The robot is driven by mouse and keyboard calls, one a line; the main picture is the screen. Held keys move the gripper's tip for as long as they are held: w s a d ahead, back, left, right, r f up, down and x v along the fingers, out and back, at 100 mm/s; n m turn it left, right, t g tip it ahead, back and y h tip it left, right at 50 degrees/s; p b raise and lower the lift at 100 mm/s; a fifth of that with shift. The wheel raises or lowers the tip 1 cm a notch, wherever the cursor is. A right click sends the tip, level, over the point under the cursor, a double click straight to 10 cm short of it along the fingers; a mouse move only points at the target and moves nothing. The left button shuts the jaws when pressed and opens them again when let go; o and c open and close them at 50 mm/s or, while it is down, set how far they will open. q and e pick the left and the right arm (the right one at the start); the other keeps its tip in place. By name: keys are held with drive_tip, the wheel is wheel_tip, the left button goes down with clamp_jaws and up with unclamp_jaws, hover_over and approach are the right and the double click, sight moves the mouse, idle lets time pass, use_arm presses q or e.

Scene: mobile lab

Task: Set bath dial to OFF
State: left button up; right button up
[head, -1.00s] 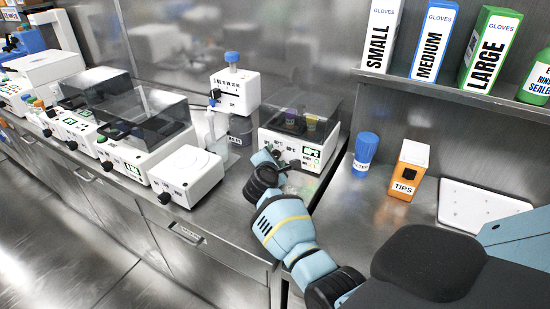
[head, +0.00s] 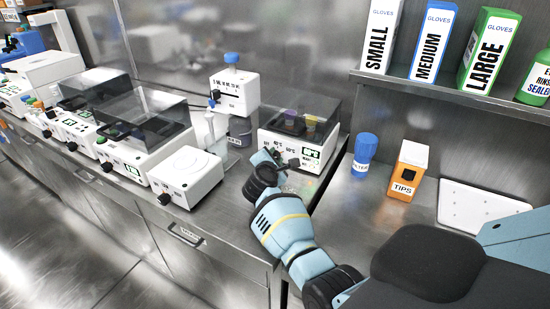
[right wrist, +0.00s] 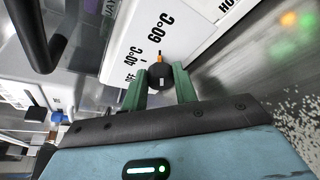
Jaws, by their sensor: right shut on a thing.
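The bath (head: 274,143) is a white box with a dark see-through lid, at the middle of the bench in the head view. Its dial (right wrist: 160,77) is a round black knob with an orange pointer, seen in the right wrist view. The pointer is directed up towards the 60°C label (right wrist: 161,28); the 40°C label and the partly hidden OFF label lie to the left. My right gripper (right wrist: 160,86) is shut on the dial, one green finger on each side. In the head view the right gripper (head: 276,158) is at the bath's front. My left gripper is not in view.
A white device (head: 186,178) with a round plate stands left of the bath, and a blue-topped bottle unit (head: 234,92) behind it. A blue bottle (head: 365,150) and an orange tips box (head: 408,170) stand to the right. Glove boxes stand on the shelf above.

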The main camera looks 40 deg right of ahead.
drive_tip(key=shift+w+a+r+n+g, duration=0.1)
drive_tip(key=shift+n+g, duration=0.3)
drive_tip(key=shift+n, duration=0.2)
drive_tip(key=shift+w+n+g, duration=0.1)
drive_tip(key=shift+n+g, duration=0.3)
drive_tip(key=shift+n, duration=0.2)
drive_tip(key=shift+n+g, duration=0.7)
drive_tip(key=shift+n, duration=0.3)
drive_tip(key=o, duration=1)
drive_tip(key=shift+c, duration=0.2)
drive_tip(key=shift+v, duration=3.9)
drive_tip(key=shift+p, duration=0.3)
